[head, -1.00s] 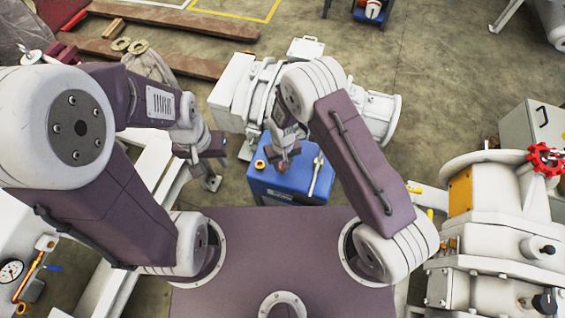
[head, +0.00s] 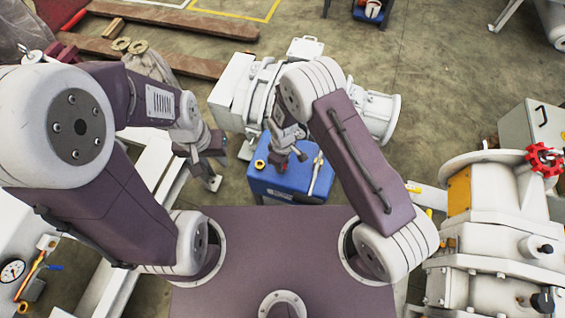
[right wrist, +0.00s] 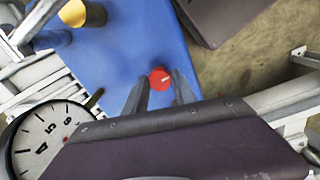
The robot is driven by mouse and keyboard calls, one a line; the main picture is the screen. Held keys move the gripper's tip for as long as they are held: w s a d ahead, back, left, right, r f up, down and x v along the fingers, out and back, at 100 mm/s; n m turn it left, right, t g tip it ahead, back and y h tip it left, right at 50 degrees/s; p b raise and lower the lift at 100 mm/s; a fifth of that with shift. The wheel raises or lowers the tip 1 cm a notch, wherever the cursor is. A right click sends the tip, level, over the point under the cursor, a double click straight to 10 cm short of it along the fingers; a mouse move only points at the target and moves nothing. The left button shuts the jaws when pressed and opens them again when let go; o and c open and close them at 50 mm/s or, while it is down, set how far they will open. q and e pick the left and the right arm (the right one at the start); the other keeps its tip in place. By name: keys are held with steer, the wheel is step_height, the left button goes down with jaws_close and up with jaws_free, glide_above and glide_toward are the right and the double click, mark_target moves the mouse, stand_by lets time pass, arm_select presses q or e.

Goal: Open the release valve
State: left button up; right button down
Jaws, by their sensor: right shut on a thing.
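A small red knob (right wrist: 160,78) with a light mark sits over the blue box top in the right wrist view and looks like the release valve. My right gripper (right wrist: 161,90) is shut on it, one finger on each side.
A dial gauge (right wrist: 38,143) is close by at the lower left of the right wrist view. A white pump (head: 380,112) stands behind. Machinery with a red handwheel (head: 543,160) is at the right.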

stand_by(0.3)
steer(key=c, duration=1)
jaws_free()
steer(key=shift+c, duration=0.2)
step_height(320, 180, up, 9)
steer(key=shift+p, duration=0.35)
steer(key=shift+r, duration=0.1)
steer(key=s+d+r+m+p, duration=0.1)
steer(key=s+d+r+m, duration=0.3)
steer(key=d+r+m, duration=0.2)
steer(key=s+d+r+m+t, duration=0.1)
steer(key=s+d+r+m, duration=0.4)
steer(key=d+r, duration=0.4)
steer(key=d+m, duration=0.1)
steer(key=d, duration=0.1)
steer(key=shift+s+d+r+m+p, duration=0.2)
steer(key=shift+s+d+m+p, duration=0.05)
steer(key=shift+d+m+p, duration=0.1)
